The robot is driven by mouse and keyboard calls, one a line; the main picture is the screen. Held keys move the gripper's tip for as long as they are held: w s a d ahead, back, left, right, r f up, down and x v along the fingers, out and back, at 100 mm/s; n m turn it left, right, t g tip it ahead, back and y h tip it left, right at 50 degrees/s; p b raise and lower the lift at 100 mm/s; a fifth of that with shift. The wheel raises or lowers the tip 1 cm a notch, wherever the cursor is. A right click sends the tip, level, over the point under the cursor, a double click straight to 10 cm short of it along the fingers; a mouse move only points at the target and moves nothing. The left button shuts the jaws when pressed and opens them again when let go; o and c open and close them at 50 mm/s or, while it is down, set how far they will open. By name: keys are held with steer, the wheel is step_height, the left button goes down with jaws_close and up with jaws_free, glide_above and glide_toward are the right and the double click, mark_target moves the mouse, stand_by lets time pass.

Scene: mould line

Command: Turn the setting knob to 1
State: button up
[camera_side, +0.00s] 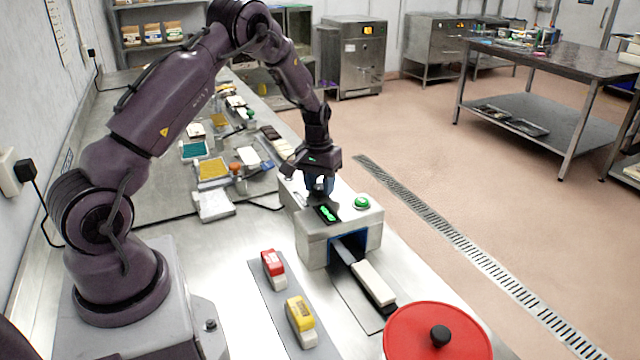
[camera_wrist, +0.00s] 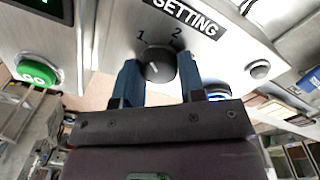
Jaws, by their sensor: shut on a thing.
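The setting knob (camera_wrist: 158,64) is dark and round, on a pale panel under a black SETTING label (camera_wrist: 183,14). The figure 1 (camera_wrist: 141,37) is printed at its upper left and the figure 2 (camera_wrist: 176,33) at its upper right. A small pale mark shows on the knob's face; I cannot tell for sure which figure it points at. My gripper (camera_wrist: 159,80) has its blue fingers on either side of the knob, shut on it.
A green button (camera_wrist: 36,73) is left of the knob in the wrist view, and a small grey button (camera_wrist: 260,69) is right. In the side view, a red block (camera_side: 273,268), a yellow block (camera_side: 301,320) and a red round lid (camera_side: 435,335) stand in front.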

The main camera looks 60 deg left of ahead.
mark_target(317, 185)
steer(key=shift+n, duration=1.1)
steer(key=shift+r, duration=0.1)
steer(key=o, duration=0.9)
steer(key=shift+o, duration=0.2)
step_height(317, 185, up, 13)
steer(key=shift+s+a, duration=0.2)
steer(key=shift+s, duration=0.1)
